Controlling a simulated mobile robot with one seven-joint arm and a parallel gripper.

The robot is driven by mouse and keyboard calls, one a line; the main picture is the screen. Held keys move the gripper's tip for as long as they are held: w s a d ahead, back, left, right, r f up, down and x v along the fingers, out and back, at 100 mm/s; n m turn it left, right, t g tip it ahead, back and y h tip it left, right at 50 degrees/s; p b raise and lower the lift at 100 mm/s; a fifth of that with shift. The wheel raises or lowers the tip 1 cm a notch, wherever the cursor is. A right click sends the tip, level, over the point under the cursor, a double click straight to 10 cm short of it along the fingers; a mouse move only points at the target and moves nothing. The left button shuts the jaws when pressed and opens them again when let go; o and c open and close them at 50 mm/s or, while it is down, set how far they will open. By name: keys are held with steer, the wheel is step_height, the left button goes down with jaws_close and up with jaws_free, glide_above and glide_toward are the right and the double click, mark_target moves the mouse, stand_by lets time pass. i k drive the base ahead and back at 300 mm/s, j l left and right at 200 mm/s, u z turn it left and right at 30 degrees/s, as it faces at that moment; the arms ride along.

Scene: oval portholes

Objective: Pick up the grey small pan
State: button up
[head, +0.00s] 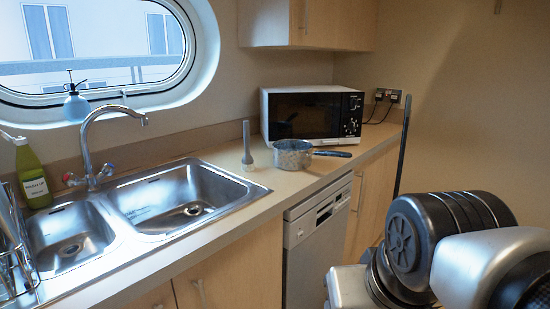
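The grey small pan (292,154) stands upright on the counter in front of the microwave. Its dark handle (332,154) points to the right, along the counter. Parts of my arm fill the lower right of the head view, apart from the pan. My gripper does not show in this view.
A slim grey upright object (247,146) stands just left of the pan. A white microwave (311,114) is behind it. A double steel sink (188,204) lies to the left, with a tap (97,140) and a green bottle (33,174). A dishwasher (317,240) is below the counter.

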mark_target(288, 155)
steer(key=i+u, duration=0.4)
steer(key=i+l+u, duration=0.2)
steer(key=u, duration=0.15)
steer(key=i, duration=0.05)
